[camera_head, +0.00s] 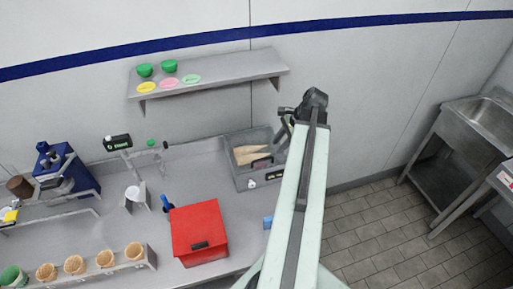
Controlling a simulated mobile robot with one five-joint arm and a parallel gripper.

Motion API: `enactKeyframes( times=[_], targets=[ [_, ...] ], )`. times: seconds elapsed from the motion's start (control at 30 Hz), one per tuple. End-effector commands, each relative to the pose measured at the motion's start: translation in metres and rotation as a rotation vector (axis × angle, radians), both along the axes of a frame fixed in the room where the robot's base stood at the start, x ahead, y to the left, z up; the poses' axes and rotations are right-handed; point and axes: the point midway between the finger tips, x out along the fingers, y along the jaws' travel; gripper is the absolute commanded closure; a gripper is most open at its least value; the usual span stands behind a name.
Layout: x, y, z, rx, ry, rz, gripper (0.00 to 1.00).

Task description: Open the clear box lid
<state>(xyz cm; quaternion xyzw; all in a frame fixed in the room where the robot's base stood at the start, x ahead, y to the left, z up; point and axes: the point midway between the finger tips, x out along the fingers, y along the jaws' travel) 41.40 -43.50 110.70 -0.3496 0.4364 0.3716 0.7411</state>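The clear box (243,182) stands at the right end of the grey counter, against the wall. It looks greyish and see-through, with tan cones (250,154) inside and a small dark and pink label on its near side. I cannot tell whether its lid is open or closed. My pale arm rises from the bottom of the view and passes over the box's right edge. My gripper (287,114) is small and dark at the arm's far end, above the box's back right corner. Its fingers are too small to show whether they are open or shut.
A red box (199,232) sits on the counter's front part. A cone rack (100,272) is at lower left, a blue machine (66,170) at far left. A wall shelf (208,80) holds green bowls above. A steel sink (480,120) stands right; the tiled floor between is clear.

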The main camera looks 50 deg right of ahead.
Motion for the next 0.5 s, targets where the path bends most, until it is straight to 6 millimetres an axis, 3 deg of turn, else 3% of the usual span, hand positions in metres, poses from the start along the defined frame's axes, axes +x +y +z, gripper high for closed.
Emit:
enactKeyframes(
  times=[0.27,0.5],
  targets=[
    [0.006,0.004,-0.009,0.0,0.0,0.009,0.67],
    [0.018,0.013,-0.047,0.0,0.0,0.011,0.67]
  ],
)
